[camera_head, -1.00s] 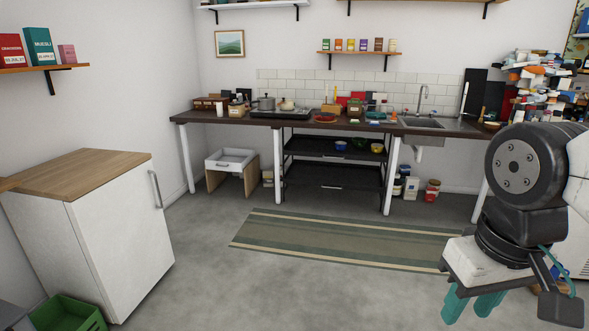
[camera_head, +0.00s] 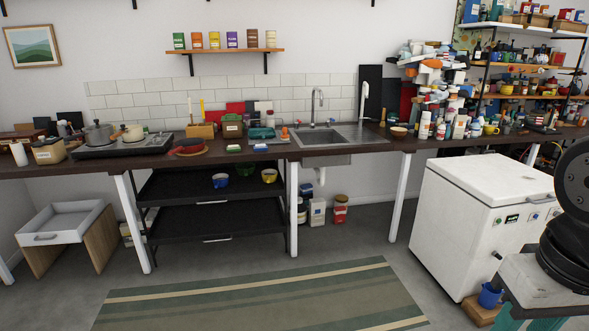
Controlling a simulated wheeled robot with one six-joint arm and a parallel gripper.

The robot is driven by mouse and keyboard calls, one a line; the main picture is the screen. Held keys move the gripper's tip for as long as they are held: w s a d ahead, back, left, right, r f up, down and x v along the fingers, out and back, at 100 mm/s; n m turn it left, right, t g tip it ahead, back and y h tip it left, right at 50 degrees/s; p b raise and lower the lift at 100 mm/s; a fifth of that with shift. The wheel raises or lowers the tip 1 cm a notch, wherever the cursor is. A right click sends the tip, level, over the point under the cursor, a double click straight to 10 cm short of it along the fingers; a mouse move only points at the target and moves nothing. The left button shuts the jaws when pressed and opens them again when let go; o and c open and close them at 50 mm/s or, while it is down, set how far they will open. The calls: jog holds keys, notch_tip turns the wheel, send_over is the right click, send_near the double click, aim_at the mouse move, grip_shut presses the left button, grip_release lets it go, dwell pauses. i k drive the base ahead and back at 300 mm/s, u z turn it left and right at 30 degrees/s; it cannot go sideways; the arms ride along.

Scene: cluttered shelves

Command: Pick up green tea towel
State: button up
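I cannot make out a green tea towel for certain in this view. A small teal item (camera_head: 262,133) lies on the worktop left of the sink, too small to identify. My gripper (camera_head: 528,324) is at the bottom right corner, with only the upper part of its teal fingers showing. Its fingertips are cut off by the frame edge, so I cannot see whether it is open or shut. It is far from the worktop.
A dark worktop (camera_head: 345,146) runs along the wall with a sink (camera_head: 322,138), pots and a big heap of bottles. A white chest appliance (camera_head: 470,215) stands at the right, near my arm. A striped rug (camera_head: 262,300) lies on open floor.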

aim_at(234, 148)
jog(key=z, duration=0.05)
jog(key=i, duration=2)
jog(key=u, duration=0.85)
jog(key=i, duration=1.9)
jog(key=u, duration=1)
jog(key=i, duration=0.45)
jog(key=u, duration=0.25)
